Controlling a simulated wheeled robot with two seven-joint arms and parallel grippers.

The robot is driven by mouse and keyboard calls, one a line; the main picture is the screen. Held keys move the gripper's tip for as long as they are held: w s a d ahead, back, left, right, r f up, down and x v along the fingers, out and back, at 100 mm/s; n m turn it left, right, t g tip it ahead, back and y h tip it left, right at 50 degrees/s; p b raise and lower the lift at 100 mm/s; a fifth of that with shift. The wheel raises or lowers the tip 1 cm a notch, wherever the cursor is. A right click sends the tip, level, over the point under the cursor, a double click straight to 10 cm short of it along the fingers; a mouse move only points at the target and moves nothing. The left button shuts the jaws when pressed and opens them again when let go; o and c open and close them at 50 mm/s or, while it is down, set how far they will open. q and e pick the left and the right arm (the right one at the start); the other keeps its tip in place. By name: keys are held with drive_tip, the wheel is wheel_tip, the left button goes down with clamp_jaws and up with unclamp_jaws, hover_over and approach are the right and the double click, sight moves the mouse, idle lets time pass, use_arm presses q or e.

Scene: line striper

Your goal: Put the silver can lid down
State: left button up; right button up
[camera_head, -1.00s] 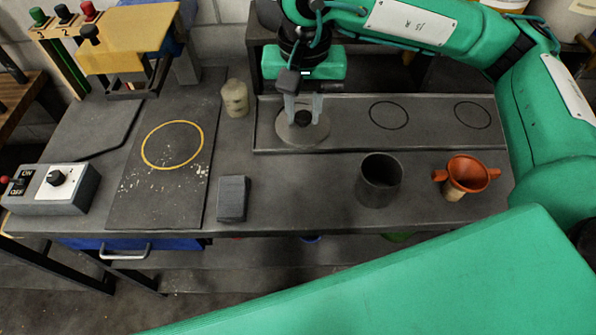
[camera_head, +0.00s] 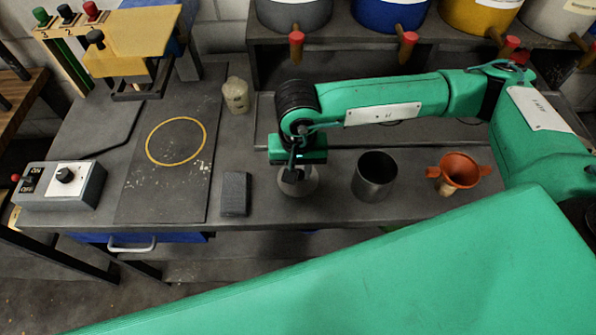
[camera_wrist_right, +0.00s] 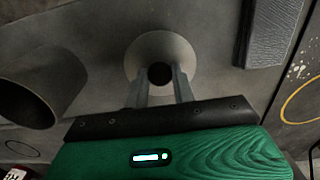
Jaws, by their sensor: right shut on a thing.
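The silver can lid (camera_head: 307,187) is a round grey disc with a dark knob, over the bench front between the dark grey block and the can. It also shows in the right wrist view (camera_wrist_right: 160,45), with its knob between my fingers. My right gripper (camera_head: 295,174) is shut on the lid's knob from above; its fingers show in the wrist view (camera_wrist_right: 160,86). I cannot tell whether the lid touches the bench. The open dark metal can (camera_head: 374,182) stands upright to the right of the lid. My left gripper is not in view.
The dark grey block (camera_head: 235,193) lies close left of the lid. An orange funnel (camera_head: 460,170) stands right of the can. A pale bottle (camera_head: 236,95), a control box (camera_head: 62,186) and a yellow ring (camera_head: 176,141) are farther left. Buckets (camera_head: 390,12) line the back shelf.

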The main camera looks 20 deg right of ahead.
wheel_tip(320, 180, down, 3)
drive_tip(key=shift+r, duration=0.2)
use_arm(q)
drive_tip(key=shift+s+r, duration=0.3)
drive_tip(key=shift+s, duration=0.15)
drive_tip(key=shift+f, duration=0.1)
use_arm(e)
drive_tip(key=shift+f, duration=0.15)
drive_tip(key=o, duration=1)
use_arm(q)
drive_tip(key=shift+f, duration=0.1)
